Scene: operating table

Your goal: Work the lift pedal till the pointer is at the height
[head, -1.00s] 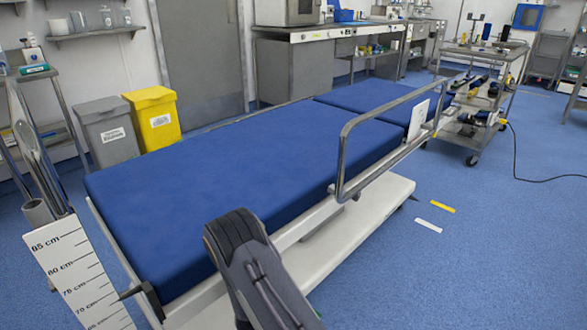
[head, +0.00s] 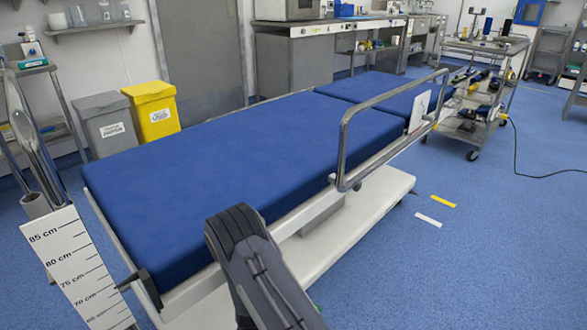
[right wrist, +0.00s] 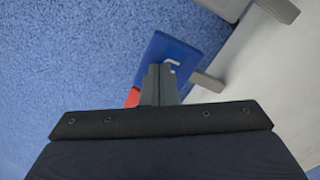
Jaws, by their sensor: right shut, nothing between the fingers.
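The operating table (head: 215,160) has a blue mattress and a white base. A white height scale (head: 72,262) with centimetre marks stands at the left in the head view. A dark pointer (head: 131,281) at the table's near left corner has its tip close to the 70 cm mark; the exact reading is hard to tell. In the right wrist view, my right gripper (right wrist: 160,68) is shut and empty, its tips over a blue pedal (right wrist: 190,57) with a white mark. I cannot tell if they touch. A red pedal (right wrist: 132,97) is partly hidden beside the fingers. My left gripper is out of view.
A metal side rail (head: 342,150) rises along the table's right side. The white table base (head: 365,220) sits low over the blue floor. Grey and yellow bins (head: 155,112) stand behind, and a loaded trolley (head: 480,90) at the far right. Floor to the right is mostly open.

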